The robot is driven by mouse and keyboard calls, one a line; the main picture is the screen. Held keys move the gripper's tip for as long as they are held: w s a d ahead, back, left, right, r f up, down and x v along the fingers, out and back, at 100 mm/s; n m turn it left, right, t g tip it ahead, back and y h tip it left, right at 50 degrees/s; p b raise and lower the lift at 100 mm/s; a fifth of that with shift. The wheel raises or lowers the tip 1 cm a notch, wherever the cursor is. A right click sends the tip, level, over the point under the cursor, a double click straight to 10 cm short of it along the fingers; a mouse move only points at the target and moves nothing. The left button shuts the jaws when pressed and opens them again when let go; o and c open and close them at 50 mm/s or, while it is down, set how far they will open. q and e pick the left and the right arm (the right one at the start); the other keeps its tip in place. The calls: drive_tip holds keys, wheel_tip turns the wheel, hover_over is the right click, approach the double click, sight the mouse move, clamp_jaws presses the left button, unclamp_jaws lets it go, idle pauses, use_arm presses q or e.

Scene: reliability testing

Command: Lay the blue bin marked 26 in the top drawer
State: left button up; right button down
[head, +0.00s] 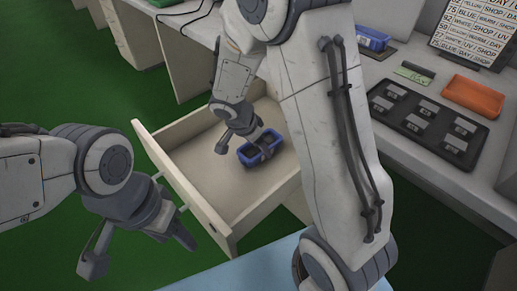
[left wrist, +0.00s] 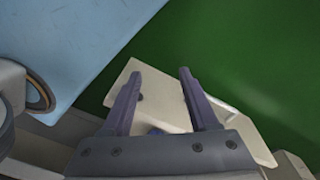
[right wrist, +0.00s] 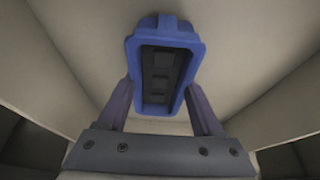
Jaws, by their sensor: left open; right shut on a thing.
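The blue bin (head: 248,160) is inside the open drawer (head: 207,180), near its right side. It holds dark contents, which also show in the right wrist view (right wrist: 188,42). No number is readable on it. My right gripper (head: 246,148) is shut on the bin, with one finger on each side in the right wrist view. I cannot tell whether the bin touches the drawer floor. My left gripper (head: 140,254) is open and empty, outside the drawer's front panel. In the left wrist view a pale drawer panel (left wrist: 158,90) lies between and beyond its fingers.
On the grey desk to the right are another blue bin (head: 372,38), an orange bin (head: 472,96), a black tray (head: 380,118) with several grey pieces and a printed list board (head: 474,30). My right arm passes over the desk edge. Green floor (head: 60,90) is clear at left.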

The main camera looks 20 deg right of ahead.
drive_tip(key=shift+f, duration=0.15)
drive_tip(key=shift+f, duration=0.2)
drive_tip(key=shift+c, duration=0.2)
unclamp_jaws()
drive_tip(key=shift+r, duration=0.1)
